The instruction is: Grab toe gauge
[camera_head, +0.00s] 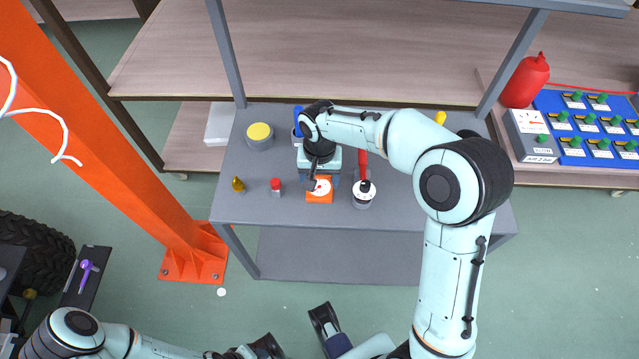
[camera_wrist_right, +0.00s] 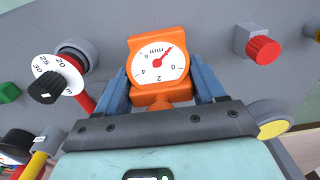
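The toe gauge is an orange block with a round white dial; it stands on the grey table in the head view (camera_head: 319,190). In the right wrist view the gauge (camera_wrist_right: 152,97) is between my right gripper's (camera_wrist_right: 160,85) two blue-grey fingers, one close on each side. I cannot tell whether the fingers touch it. In the head view my right gripper (camera_head: 319,166) is directly behind the gauge, partly hidden by its wrist. My left gripper (camera_head: 297,332) is at the bottom edge, its dark fingertips apart with nothing seen between them.
A black-knobbed dial tool (camera_head: 364,192) stands just right of the gauge. A red-capped item (camera_head: 276,187), a brass piece (camera_head: 238,185) and a yellow-topped cylinder (camera_head: 259,136) are to its left. An orange post (camera_head: 120,140) rises left of the table.

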